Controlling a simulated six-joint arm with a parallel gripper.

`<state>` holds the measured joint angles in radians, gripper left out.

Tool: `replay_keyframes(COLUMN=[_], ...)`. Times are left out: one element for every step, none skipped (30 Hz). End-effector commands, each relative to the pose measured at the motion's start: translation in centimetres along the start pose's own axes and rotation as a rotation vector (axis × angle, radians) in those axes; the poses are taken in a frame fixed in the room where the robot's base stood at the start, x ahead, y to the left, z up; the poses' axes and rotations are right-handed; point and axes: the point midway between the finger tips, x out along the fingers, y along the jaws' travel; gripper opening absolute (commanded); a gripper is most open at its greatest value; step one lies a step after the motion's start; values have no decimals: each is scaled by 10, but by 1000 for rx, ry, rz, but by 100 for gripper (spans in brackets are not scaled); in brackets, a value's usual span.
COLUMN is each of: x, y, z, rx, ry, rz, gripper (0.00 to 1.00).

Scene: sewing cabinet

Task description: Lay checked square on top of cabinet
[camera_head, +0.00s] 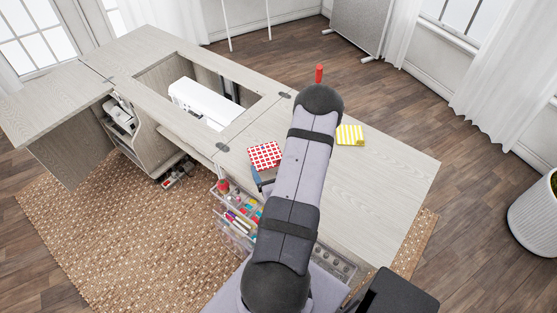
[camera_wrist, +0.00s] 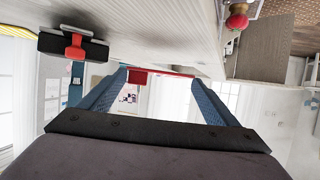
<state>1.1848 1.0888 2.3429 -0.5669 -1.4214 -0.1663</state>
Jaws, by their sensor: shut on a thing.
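The red-and-white checked square (camera_head: 265,155) shows left of my arm in the head view, by the front edge of the cabinet top (camera_head: 385,185). In the wrist view only a thin red strip of the square (camera_wrist: 150,72) shows between the fingertips. My gripper (camera_wrist: 160,76) is shut on it, with a blue finger on each side. In the head view my gripper is mostly hidden by my arm. I cannot tell whether the square touches the cabinet top.
A folded yellow striped cloth (camera_head: 350,135) lies on the top right of my arm. A white sewing machine (camera_head: 205,103) sits in the cabinet's opening. A clear drawer rack with colourful supplies (camera_head: 238,212) stands below the front edge. The right part of the top is bare.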

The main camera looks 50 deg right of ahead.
Motion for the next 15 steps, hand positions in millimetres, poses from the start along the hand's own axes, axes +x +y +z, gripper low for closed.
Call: replay_keyframes(x=[0, 0, 0, 1, 1, 2, 2, 2, 3, 4, 5, 6, 7, 8, 9], y=[0, 0, 0, 0, 0, 0, 0, 0, 0, 0, 0, 0, 0, 0, 0], z=[0, 1, 1, 2, 2, 4, 5, 6, 8, 10, 12, 14, 16, 18, 21], rx=[-1, -1, -1, -1, 0, 0, 0, 0, 0, 0, 0, 0, 0, 0, 0], ry=[0, 0, 0, 0, 0, 0, 0, 0, -1, -1, -1, -1, -1, -1, -1], rz=[-1, -1, -1, -1, -1, 0, 0, 0, 0, 0, 0, 0, 0, 1, 1], gripper=[59, 59, 59, 59, 59, 59, 59, 59, 59, 59, 59, 59, 59, 59, 59])
